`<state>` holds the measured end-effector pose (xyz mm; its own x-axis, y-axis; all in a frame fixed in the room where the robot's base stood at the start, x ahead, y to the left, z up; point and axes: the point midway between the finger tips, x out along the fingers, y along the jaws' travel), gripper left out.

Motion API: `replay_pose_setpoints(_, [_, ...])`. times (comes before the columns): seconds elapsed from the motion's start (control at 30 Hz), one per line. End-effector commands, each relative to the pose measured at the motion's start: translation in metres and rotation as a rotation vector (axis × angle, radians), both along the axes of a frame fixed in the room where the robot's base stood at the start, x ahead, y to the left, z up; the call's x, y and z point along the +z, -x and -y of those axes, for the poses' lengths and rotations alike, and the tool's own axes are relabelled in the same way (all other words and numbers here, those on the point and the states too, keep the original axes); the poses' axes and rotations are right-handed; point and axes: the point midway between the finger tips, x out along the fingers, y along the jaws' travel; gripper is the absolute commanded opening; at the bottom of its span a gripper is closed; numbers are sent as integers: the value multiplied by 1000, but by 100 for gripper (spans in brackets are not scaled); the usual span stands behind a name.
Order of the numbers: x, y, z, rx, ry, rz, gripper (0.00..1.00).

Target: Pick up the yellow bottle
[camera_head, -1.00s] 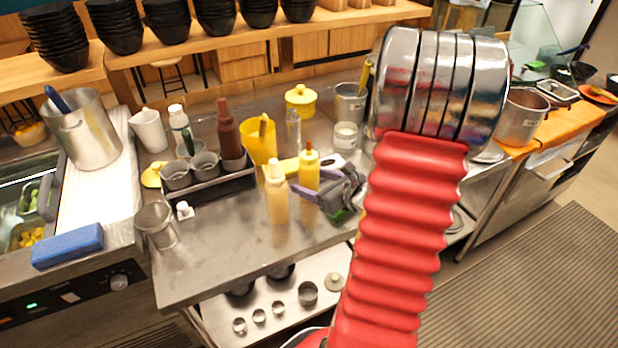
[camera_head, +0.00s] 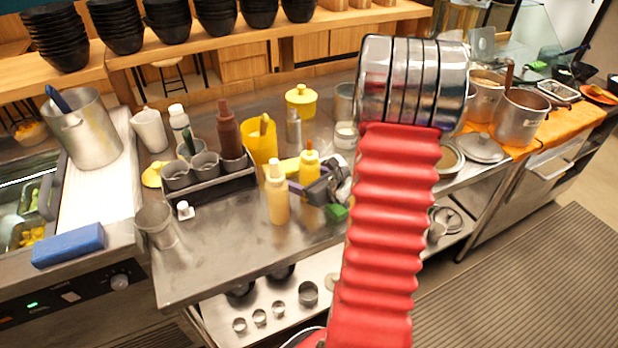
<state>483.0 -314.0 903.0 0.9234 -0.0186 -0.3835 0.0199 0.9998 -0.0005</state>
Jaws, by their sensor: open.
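The yellow bottle (camera_head: 309,163) with an orange-red cap stands upright on the steel counter, in the middle of the head view. My gripper (camera_head: 308,187), dark grey and purple, is at the bottle's right and front side. It is open, and its parts cover the lower part of the bottle. I cannot tell whether the bottle is fully between the fingers or touched by them. My red arm (camera_head: 375,230) hides the counter to the right of the gripper.
A pale cream bottle (camera_head: 277,195) stands close to the left of the gripper. The front counter is mostly clear.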

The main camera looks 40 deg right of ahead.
Motion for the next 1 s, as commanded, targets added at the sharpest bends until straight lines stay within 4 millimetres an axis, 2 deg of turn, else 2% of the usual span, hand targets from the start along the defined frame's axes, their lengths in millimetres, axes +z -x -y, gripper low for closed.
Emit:
replay_pose_setpoints(0.47, [0,1,0,-1,0,0,66])
replay_pose_setpoints(0.93, [0,1,0,-1,0,0,34])
replay_pose_setpoints(1.0, [1,0,1,-1,0,1,34])
